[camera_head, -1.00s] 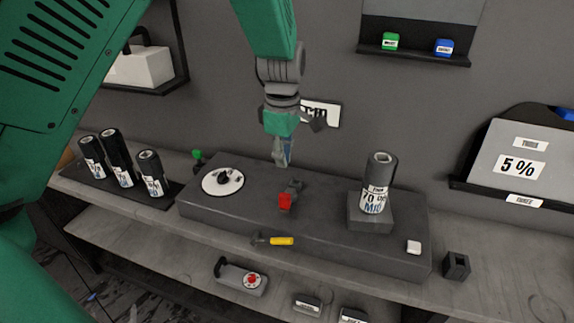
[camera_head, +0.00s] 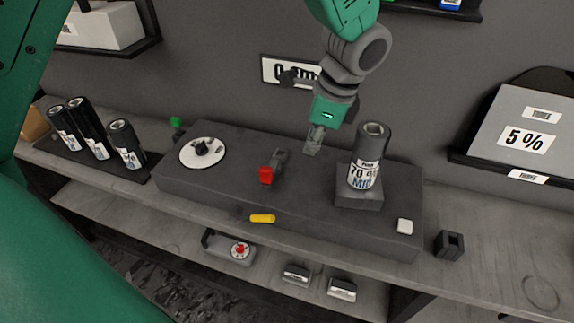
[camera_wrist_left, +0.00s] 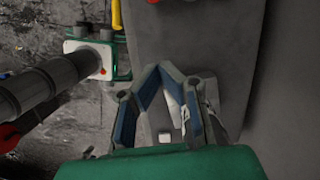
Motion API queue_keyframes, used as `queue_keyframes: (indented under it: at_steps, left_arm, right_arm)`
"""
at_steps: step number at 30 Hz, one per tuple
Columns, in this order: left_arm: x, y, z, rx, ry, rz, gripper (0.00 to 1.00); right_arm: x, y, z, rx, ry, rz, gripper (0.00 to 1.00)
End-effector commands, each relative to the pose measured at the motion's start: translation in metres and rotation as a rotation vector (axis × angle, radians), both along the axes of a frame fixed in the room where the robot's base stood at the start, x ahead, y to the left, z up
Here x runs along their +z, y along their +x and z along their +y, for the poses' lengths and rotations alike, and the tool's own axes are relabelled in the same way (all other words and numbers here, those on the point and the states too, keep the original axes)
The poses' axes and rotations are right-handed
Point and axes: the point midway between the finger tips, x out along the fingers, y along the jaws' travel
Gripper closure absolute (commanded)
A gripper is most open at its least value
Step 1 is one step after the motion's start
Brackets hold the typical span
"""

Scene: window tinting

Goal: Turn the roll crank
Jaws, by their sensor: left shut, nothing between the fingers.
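My left gripper (camera_head: 312,145) is shut and empty, pointing down over the back of the dark machine box (camera_head: 220,190), between a red-ended lever (camera_head: 266,174) and a 70 % roll (camera_head: 364,172). The roll stands upright on a block (camera_head: 358,199). In the left wrist view, the gripper's blue-sided fingers (camera_wrist_left: 160,70) meet at their tips. A yellow handle (camera_head: 262,218) is at the box's front, and a green knob (camera_head: 176,122) is beyond its left end. I cannot tell which part is the roll crank. My right gripper is not in view.
A white dial (camera_head: 203,152) is on the box's left, a white button (camera_head: 405,226) on its right. Several dark rolls (camera_head: 88,128) stand at left. A 5 % panel (camera_head: 520,135) is at right. Small items, including a red-knobbed device (camera_head: 229,246), lie on the lower shelf.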

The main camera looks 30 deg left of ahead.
Motion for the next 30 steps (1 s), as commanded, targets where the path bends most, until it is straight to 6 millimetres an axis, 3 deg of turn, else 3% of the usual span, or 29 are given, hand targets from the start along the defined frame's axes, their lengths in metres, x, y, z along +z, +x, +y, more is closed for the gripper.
queue_keyframes:
  at_steps: [5,18,24,30]
  left_arm:
    - [-0.014,-0.002,0.003,-0.027,0.001,0.009,1.0]
    - [-0.101,-0.009,0.023,-0.022,0.001,0.009,1.0]
    - [-0.096,-0.019,0.051,-0.019,-0.001,0.005,1.0]
    - [-0.097,-0.021,0.06,-0.022,-0.001,0.004,1.0]
  right_arm:
    - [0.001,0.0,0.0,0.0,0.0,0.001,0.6]
    - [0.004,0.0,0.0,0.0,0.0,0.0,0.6]
    - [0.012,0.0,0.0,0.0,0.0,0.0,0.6]
    - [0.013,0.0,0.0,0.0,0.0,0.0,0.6]
